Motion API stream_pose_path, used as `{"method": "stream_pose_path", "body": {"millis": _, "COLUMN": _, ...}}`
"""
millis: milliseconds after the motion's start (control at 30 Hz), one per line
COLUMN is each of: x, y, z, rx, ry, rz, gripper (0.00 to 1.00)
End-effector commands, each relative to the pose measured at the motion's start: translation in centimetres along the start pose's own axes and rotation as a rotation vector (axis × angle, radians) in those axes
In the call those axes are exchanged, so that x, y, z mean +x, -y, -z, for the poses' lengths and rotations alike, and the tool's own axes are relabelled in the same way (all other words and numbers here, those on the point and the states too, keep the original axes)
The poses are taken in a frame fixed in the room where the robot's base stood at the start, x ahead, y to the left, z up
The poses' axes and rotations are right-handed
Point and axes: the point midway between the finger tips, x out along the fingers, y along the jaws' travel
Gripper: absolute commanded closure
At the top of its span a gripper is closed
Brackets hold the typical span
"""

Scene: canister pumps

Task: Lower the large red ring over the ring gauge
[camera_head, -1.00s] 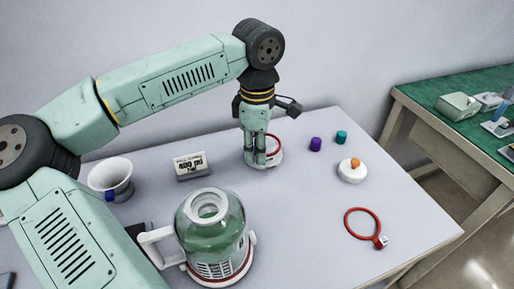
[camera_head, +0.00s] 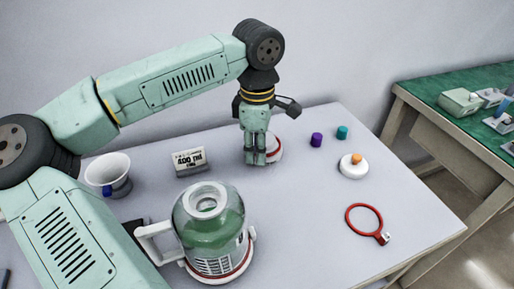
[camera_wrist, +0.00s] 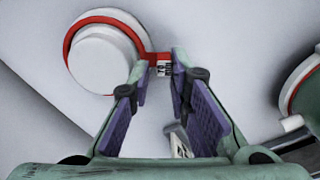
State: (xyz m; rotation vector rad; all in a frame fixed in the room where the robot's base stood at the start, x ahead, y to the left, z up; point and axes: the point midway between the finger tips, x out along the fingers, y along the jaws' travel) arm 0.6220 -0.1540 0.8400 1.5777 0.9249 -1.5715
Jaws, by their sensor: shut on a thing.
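The white round ring gauge (camera_wrist: 100,62) is at the upper left of the wrist view, and at the back middle of the table in the head view (camera_head: 275,143). A red ring (camera_wrist: 150,56) encircles it low down, with its tab toward my gripper. My gripper (camera_wrist: 160,68) is shut on the tab with its white label, beside the gauge. In the head view my gripper (camera_head: 255,158) points straight down and hides part of the gauge and most of the ring. Whether the ring rests fully on the base is unclear.
Another red ring (camera_head: 349,221) lies flat at the right. A white disc with an orange knob (camera_head: 353,171), purple (camera_head: 317,140) and teal (camera_head: 342,132) pieces lie nearby. A green glass canister (camera_head: 209,222) stands in front, with a small sign (camera_head: 190,161) and white cup (camera_head: 108,172) leftward.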

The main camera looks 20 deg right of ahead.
Motion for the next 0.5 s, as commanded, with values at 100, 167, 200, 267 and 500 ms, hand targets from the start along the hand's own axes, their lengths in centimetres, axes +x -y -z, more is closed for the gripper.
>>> {"method": "stream_pose_path", "body": {"millis": 100, "x": 0.27, "y": 0.0, "z": 0.0, "rx": 0.0, "ry": 0.0, "rz": 0.0, "gripper": 0.97}}
{"method": "stream_pose_path", "body": {"millis": 167, "x": 0.36, "y": 0.0, "z": 0.0, "rx": 0.0, "ry": 0.0, "rz": 0.0, "gripper": 0.97}}
{"method": "stream_pose_path", "body": {"millis": 200, "x": 0.42, "y": 0.0, "z": 0.0, "rx": 0.0, "ry": 0.0, "rz": 0.0, "gripper": 0.97}}
{"method": "stream_pose_path", "body": {"millis": 267, "x": 0.35, "y": 0.0, "z": 0.0, "rx": 0.0, "ry": 0.0, "rz": 0.0, "gripper": 0.8}}
{"method": "stream_pose_path", "body": {"millis": 500, "x": 0.36, "y": -0.01, "z": 0.0, "rx": 0.0, "ry": 0.0, "rz": 0.0, "gripper": 0.64}}
